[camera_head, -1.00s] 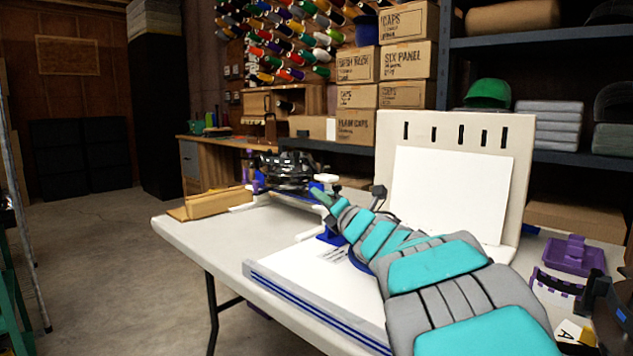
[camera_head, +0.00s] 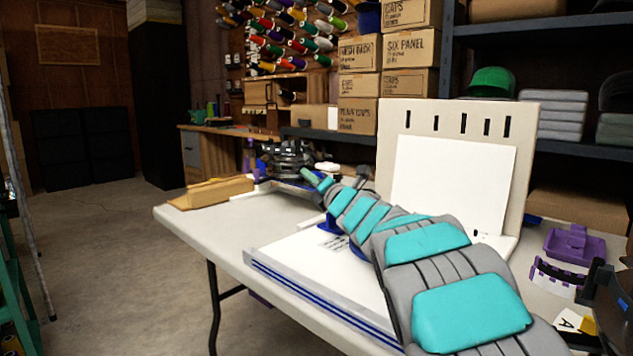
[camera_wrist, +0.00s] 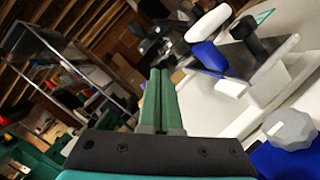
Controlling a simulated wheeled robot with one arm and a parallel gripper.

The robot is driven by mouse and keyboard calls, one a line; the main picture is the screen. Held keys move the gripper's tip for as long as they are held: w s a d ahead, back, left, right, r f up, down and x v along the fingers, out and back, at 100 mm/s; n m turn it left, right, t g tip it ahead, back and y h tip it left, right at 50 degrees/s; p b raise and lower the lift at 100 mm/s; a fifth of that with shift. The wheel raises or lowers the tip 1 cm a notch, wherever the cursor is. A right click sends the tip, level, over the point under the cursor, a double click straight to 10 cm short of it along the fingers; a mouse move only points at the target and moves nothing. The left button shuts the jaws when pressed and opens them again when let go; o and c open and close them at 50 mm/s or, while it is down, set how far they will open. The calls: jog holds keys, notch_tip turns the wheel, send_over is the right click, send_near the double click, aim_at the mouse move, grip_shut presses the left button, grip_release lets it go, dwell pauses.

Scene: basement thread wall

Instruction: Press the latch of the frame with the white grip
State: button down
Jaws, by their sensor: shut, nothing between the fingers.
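My gripper (camera_head: 311,176) reaches over the far part of the white table, toward the dark frames at its back. In the wrist view its two green fingers (camera_wrist: 160,78) are together with nothing between them. A white rounded part (camera_head: 327,166) also shows beside the gripper in the head view. The fingertips appear apart from these parts. I cannot make out the latch, and my arm hides part of the fixture.
The white table (camera_head: 215,228) bears a tan block (camera_head: 213,193), a white board with blue edges (camera_head: 300,265) under my arm, and an upright slotted panel (camera_head: 455,115). A purple part (camera_head: 575,245) lies at the right. Open floor (camera_head: 110,240) lies left of the table.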

aim_at(313, 154)
jog(key=w+r+p, duration=0.2)
jog(key=w+r, duration=0.1)
jog(key=w, duration=0.2)
jog(key=shift+w, duration=0.2)
